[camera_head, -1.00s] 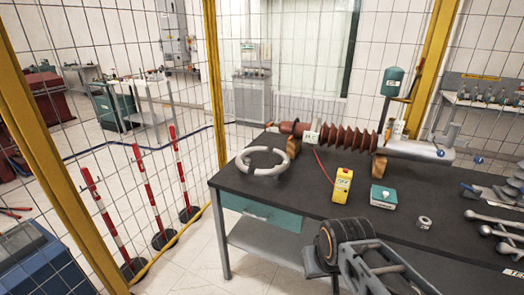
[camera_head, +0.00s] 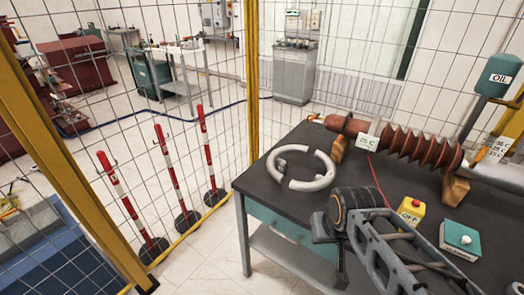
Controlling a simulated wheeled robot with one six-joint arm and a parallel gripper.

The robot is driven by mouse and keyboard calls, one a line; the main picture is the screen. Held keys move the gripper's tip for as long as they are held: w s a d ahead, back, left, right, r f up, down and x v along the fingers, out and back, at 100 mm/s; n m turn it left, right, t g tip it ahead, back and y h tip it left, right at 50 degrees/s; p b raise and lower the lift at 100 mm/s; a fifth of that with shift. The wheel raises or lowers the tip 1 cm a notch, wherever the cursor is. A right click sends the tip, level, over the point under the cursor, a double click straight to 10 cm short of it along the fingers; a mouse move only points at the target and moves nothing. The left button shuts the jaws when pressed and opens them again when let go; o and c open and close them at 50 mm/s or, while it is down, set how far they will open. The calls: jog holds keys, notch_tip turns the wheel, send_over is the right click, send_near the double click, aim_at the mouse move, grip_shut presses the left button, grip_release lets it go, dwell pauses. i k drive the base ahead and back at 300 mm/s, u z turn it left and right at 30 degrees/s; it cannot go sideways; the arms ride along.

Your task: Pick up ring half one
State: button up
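A pale grey ring (camera_head: 322,180) lies flat on the left end of the dark workbench (camera_head: 262,193). Which half is ring half one, I cannot tell. My arm (camera_head: 385,245) reaches up from the bottom right, with a dark round joint in front of the bench edge, just below and right of the ring. No gripper fingers can be made out in this view.
A ribbed brown bushing (camera_head: 415,148) lies on wooden blocks behind and right of the ring. A yellow box with a red button (camera_head: 411,210) and a teal box (camera_head: 460,238) stand to the right. Striped posts (camera_head: 170,165) and mesh fencing are at left.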

aim_at(273, 156)
jog(key=u, duration=0.85)
jog(key=i, duration=0.8)
jog(key=u, duration=0.9)
